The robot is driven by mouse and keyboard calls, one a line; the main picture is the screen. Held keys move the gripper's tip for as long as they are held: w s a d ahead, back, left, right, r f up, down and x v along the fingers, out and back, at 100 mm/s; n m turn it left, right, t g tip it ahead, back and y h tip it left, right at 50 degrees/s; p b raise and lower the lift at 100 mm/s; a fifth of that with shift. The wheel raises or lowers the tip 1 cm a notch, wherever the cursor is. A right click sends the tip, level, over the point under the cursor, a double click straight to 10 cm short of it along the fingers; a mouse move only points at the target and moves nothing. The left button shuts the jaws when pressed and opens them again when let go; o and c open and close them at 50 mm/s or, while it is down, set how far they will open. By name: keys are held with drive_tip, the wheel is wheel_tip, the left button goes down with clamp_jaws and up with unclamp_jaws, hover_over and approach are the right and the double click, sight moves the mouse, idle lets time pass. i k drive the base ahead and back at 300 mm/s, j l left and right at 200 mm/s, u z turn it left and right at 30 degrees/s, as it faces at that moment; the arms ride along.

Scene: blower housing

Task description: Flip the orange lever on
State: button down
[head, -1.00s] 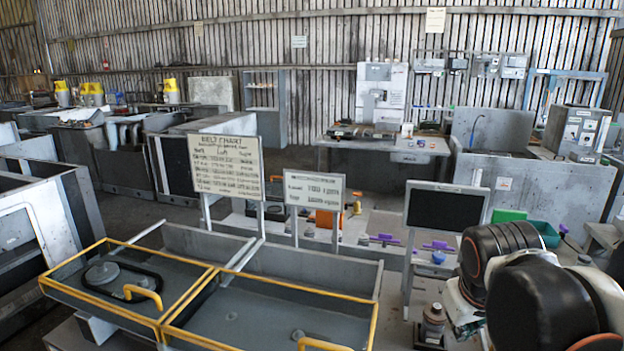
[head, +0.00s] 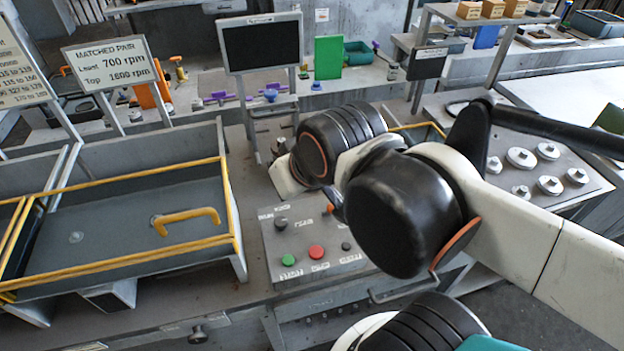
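A grey control panel (head: 275,235) stands in the middle of the head view. A small orange part (head: 328,209) shows at its upper right edge, next to my arm. It may be the orange lever, but it is too small and too covered to tell its shape or position. The panel also carries a green button (head: 288,260), a red button (head: 316,252) and dark knobs (head: 281,223). My arm's black and white links cover the area right of the panel. My gripper is not visible.
A yellow-rimmed tray (head: 100,250) with a yellow handle (head: 186,220) lies left of the panel. A dark screen (head: 262,45) stands behind it. A "MATCHED PAIR" sign (head: 110,75) is at upper left. A board of round metal knobs (head: 521,157) lies to the right.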

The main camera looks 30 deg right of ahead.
sight(330, 207)
drive_tip(key=j+z, duration=0.15)
drive_tip(key=z, duration=0.25)
drive_tip(key=j+z, duration=0.1)
drive_tip(key=z, duration=0.3)
drive_tip(key=k+j+z, duration=0.1)
drive_tip(key=z, duration=0.3)
drive_tip(key=k+j+z, duration=0.3)
drive_tip(key=k+j, duration=0.25)
drive_tip(key=k+j+z, duration=0.25)
drive_tip(key=k+j, duration=0.25)
drive_tip(key=k, duration=0.1)
